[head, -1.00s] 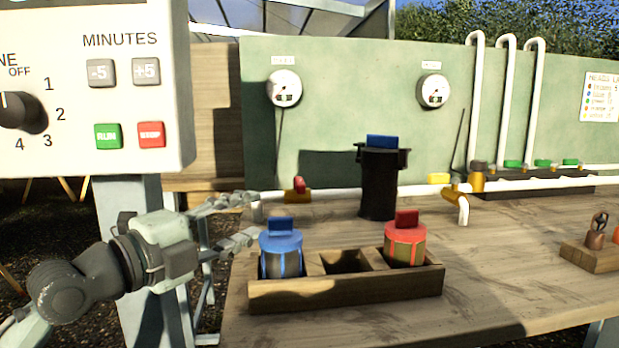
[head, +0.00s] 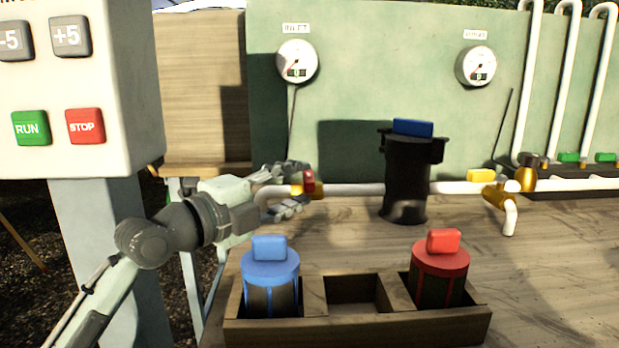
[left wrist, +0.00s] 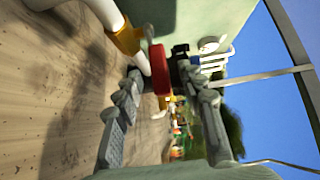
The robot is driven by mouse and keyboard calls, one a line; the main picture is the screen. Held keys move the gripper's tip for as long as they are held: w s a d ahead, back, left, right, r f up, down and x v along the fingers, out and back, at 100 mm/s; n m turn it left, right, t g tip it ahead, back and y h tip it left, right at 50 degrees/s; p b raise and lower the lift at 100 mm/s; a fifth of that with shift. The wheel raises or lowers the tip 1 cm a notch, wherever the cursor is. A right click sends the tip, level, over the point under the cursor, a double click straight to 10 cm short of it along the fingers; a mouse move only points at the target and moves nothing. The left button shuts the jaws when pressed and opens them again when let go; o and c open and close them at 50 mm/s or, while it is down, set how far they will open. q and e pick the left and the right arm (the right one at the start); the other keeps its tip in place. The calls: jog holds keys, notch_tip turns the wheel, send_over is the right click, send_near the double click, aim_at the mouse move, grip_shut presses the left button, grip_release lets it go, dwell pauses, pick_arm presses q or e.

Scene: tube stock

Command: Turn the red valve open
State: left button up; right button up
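The red valve handle (head: 309,181) sits on a brass body on the white pipe, left of the black filter housing (head: 405,180). My left gripper (head: 298,188) is open, its fingertips right at the left side of the valve, one above and one below the pipe's level. In the left wrist view the red handle (left wrist: 159,70) shows upright between the two spread fingertips (left wrist: 160,76). I cannot tell whether either finger touches it. My right gripper is in neither view.
A wooden tray (head: 350,334) with a blue-capped canister (head: 270,285) and a red-capped canister (head: 440,270) stands in front. A control box (head: 75,90) stands at the left. A yellow valve (head: 481,176) and brass tap (head: 497,195) are farther right.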

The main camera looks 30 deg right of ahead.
pick_arm(q)
jog(key=shift+x, duration=1.8)
jog(key=shift+c, duration=0.2)
grip_shut()
